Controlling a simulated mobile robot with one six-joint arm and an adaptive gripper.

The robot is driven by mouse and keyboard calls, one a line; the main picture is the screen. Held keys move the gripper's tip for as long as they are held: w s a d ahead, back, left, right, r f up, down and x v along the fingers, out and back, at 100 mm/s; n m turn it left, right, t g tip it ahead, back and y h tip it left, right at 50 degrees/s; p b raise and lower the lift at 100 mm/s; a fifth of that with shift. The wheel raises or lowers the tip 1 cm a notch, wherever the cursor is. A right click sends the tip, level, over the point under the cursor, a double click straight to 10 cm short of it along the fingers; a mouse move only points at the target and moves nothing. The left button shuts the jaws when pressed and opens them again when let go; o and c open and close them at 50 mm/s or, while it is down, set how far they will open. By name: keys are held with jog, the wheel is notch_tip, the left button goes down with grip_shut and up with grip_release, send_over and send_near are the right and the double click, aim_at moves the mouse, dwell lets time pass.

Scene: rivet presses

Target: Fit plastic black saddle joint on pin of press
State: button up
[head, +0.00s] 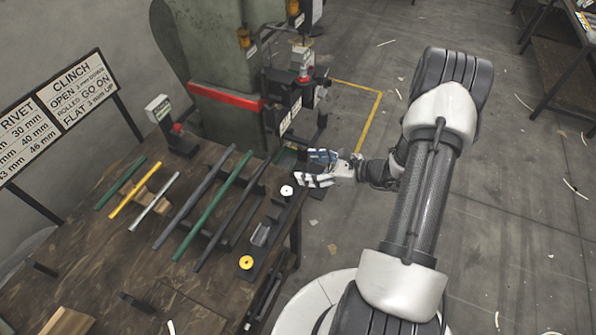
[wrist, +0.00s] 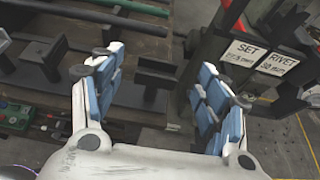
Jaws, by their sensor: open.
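My gripper (head: 308,168) is at the table's right edge, close to the foot of the green press (head: 222,75). It is open, with blue-padded fingers apart in the wrist view (wrist: 160,62). A dark block-like piece with a flat top (wrist: 155,76) shows between and beyond the fingertips; it may be the black saddle joint, but I cannot be sure. The fingers do not visibly grip it. The press's black tooling frame (head: 290,117) is just behind my gripper, and its labelled part (wrist: 250,55) shows at the right of the wrist view. I cannot make out the pin.
Coloured and dark rods (head: 212,205) lie across supports on the wooden table (head: 110,250). A white round piece (head: 287,190) and a yellow one (head: 246,262) are along its right side.

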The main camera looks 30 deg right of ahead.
aim_at(295, 167)
jog(key=b+x, duration=0.1)
jog(key=x, duration=0.3)
jog(key=shift+a+f, duration=0.15)
jog(key=shift+f, duration=0.15)
jog(key=shift+c, duration=0.3)
jog(key=c, duration=1)
